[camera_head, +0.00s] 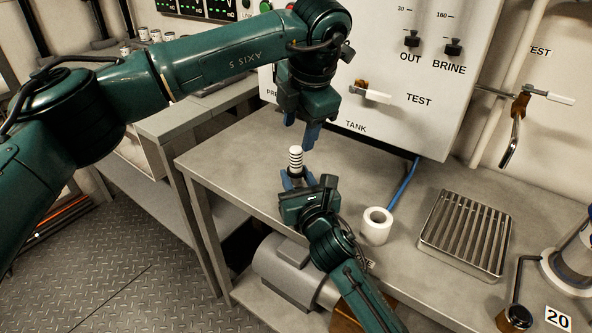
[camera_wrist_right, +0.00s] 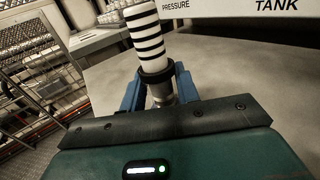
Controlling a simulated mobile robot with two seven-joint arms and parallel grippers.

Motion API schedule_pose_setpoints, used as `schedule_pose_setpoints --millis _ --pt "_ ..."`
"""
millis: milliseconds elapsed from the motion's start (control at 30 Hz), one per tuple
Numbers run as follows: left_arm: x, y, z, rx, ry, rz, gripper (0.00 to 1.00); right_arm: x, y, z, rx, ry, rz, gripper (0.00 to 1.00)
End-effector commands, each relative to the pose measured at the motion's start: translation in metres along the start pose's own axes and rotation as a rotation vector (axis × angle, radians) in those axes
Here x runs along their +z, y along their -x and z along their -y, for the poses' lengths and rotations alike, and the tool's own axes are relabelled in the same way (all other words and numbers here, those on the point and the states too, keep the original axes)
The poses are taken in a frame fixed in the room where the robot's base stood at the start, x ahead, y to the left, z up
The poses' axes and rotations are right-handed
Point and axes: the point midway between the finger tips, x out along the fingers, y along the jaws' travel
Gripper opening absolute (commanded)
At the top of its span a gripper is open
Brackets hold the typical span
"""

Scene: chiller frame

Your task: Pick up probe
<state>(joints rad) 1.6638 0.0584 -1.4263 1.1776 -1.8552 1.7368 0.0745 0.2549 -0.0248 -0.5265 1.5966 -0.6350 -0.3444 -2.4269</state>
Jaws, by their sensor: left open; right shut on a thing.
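The probe (camera_head: 295,160) is a white cylinder with black rings and a dark collar. It stands roughly upright above the table in the head view. My right gripper (camera_head: 293,181) is shut on its lower end. In the right wrist view the probe (camera_wrist_right: 144,37) rises between the blue fingers of my right gripper (camera_wrist_right: 160,92), which grip it below the collar. My left gripper (camera_head: 311,132) is open and empty, above and slightly right of the probe, with its blue fingers pointing down. The probe's lowest end is partly hidden by the right gripper.
A grey table (camera_head: 240,160) lies beneath. A white tape roll (camera_head: 376,227) and a slatted metal tray (camera_head: 466,232) sit to the right. A white panel (camera_head: 400,75) with valves stands behind, with a blue hose (camera_head: 404,184) below it. The left part of the table is clear.

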Motion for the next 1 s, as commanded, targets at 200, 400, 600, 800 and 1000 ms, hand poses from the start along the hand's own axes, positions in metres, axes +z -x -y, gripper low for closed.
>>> schedule_pose_setpoints --millis 200,400,600,800,1000 --pt "-0.003 0.002 0.008 0.054 0.421 0.065 0.49 -0.001 0.0 0.0 0.0 0.0 -0.001 0.1" --pt "-0.004 0.007 0.015 0.073 0.798 0.15 0.49 -0.001 0.0 0.0 0.0 0.0 -0.001 0.1" --pt "-0.006 0.011 0.02 0.064 1.062 0.219 0.49 -0.001 0.0 0.0 0.0 0.0 -0.001 0.1" --pt "-0.006 0.007 0.021 0.055 1.169 0.245 0.49 -0.001 0.0 0.0 0.0 0.0 -0.001 0.1" --pt "-0.001 -0.025 0.015 0.055 1.178 0.245 0.49 -0.001 0.0 0.0 0.0 0.0 -0.001 0.1"
